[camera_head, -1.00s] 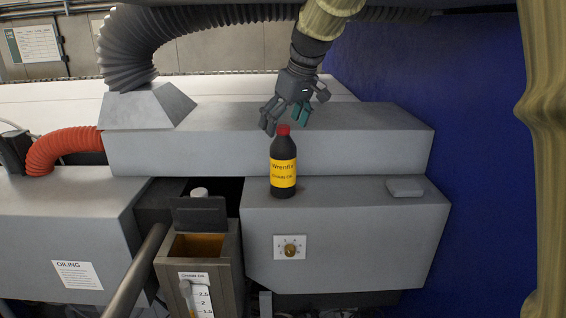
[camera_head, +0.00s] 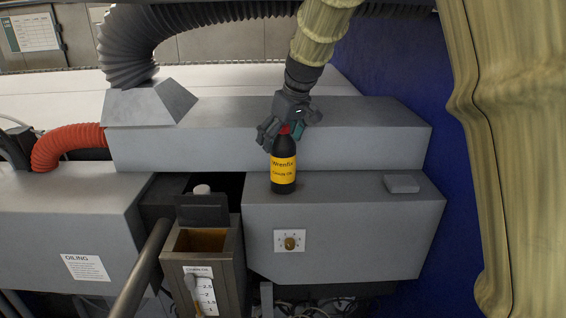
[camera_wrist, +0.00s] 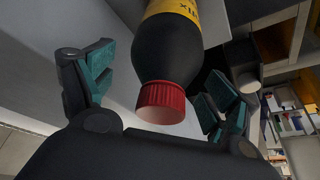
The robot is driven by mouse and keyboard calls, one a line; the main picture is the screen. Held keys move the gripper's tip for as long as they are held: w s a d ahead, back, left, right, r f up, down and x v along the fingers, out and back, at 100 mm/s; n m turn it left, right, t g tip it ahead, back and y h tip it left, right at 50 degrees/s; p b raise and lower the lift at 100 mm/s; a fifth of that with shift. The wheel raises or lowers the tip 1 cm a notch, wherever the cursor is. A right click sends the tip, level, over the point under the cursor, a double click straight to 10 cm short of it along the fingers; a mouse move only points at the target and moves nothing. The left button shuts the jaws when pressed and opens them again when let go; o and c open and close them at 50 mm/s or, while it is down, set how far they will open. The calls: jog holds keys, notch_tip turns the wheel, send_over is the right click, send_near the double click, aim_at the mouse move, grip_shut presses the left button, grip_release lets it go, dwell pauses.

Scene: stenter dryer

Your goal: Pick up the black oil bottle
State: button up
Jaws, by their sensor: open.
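The black oil bottle (camera_head: 284,158) stands upright on the grey machine ledge, with a yellow label and a red cap. My gripper (camera_head: 281,135) is above and around the bottle's top, its fingers pointing down and open. In the wrist view, the bottle's red cap (camera_wrist: 162,101) and black shoulder lie between the two teal-padded fingers (camera_wrist: 158,95), with a gap on each side. The lower part of the bottle is out of the wrist view.
An open oil box (camera_head: 202,241) with a raised dark lid stands to the left, below the ledge. A small grey block (camera_head: 402,184) lies on the ledge to the right. A raised grey housing (camera_head: 370,135) stands behind the bottle.

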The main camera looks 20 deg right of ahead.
grip_shut()
jog(key=shift+w, duration=0.1)
jog(key=shift+r, duration=0.2)
